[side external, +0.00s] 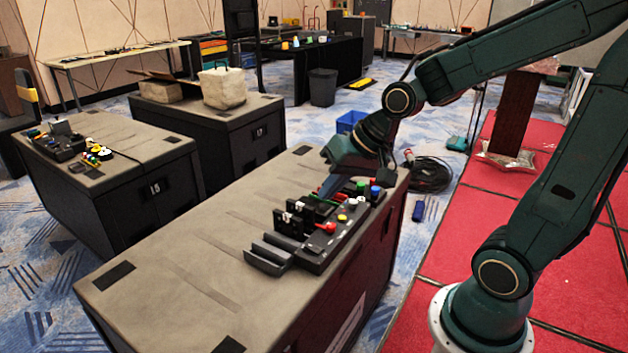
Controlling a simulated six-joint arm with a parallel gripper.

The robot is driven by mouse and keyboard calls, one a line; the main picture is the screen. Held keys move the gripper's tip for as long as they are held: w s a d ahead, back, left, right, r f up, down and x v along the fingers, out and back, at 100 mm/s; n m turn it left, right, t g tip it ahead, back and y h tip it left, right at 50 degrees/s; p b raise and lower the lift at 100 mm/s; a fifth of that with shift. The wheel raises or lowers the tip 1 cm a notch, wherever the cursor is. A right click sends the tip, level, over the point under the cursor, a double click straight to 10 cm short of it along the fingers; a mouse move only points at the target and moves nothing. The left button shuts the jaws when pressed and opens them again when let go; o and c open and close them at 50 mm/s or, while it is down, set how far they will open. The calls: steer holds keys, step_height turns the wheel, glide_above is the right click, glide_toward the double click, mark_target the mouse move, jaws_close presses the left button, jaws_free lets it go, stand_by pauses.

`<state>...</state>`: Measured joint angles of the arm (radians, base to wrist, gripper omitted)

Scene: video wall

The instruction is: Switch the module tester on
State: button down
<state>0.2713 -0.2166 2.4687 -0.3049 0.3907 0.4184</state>
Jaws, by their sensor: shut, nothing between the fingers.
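A black console, which looks like the module tester (316,249), lies along the right edge of the near grey case top. It carries a red knob (326,227), a yellow button (342,218), a green button (360,187), a blue knob (375,190) and small upright black modules (287,221). My gripper (326,190) points down at the far end of the console, beside the upright modules. It is shut and empty. Whether its tips touch anything is too small to tell. I cannot make out which control is the power switch or its position.
The near case top (190,270) is bare left of the console. A black open tray (268,256) sits at the console's near end. Another case (110,150) with a similar device stands at left. A bag (222,87) sits on a case behind. Coiled cable (430,174) lies on the floor.

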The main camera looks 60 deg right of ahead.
steer(key=w+d+f+m+t+y, duration=0.2)
steer(key=w+d+f+m, duration=0.2)
steer(key=w+f+m, duration=0.4)
steer(key=m+t+h, duration=0.1)
steer(key=m+t, duration=0.1)
steer(key=m, duration=0.7)
glide_above(315, 247)
steer(key=s+a, duration=0.1)
steer(key=s, duration=0.1)
step_height(315, 247, down, 8)
steer(key=shift+w+d+f+m+t+h, duration=0.2)
steer(key=shift+d+f+m+t+h, duration=0.15)
steer(key=shift+d+f+m, duration=0.45)
steer(key=shift+a, duration=0.3)
steer(key=shift+w+f, duration=0.25)
steer(key=shift+f, duration=1.15)
steer(key=shift+w+f, duration=0.2)
steer(key=shift+f, duration=1.25)
steer(key=shift+w+f, duration=0.25)
steer(key=shift+f, duration=1.15)
steer(key=shift+w+f, duration=0.15)
steer(key=shift+f, duration=0.65)
steer(key=shift+r, duration=0.25)
steer(key=shift+r, duration=0.55)
